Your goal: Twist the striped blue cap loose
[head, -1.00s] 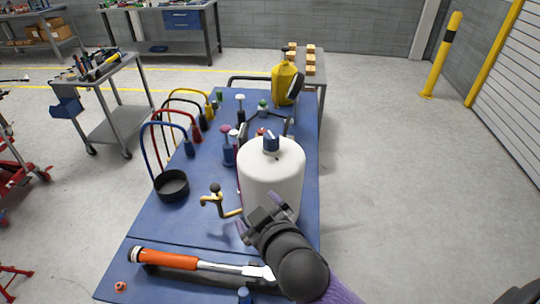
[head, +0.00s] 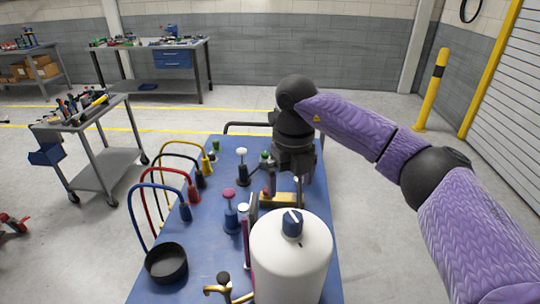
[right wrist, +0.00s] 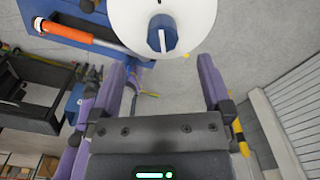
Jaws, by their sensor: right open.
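The striped blue cap (head: 291,223), dark blue with a white stripe on top, sits on the white round-shouldered container (head: 285,262). The container stands upright at the near end of the blue table. My right gripper (head: 277,197) is beyond the cap in the head view, pointing down, open and apart from it. In the right wrist view, the cap (right wrist: 162,36) lies ahead of the spread fingers (right wrist: 164,82), with nothing between them. My left gripper is not in view.
Colored hoses (head: 170,188), a black round dish (head: 166,262) and a brass handle (head: 228,288) lie left of the container. A purple-topped blue plunger (head: 230,212) stands close by. The orange-handled tool (right wrist: 62,32) shows in the wrist view.

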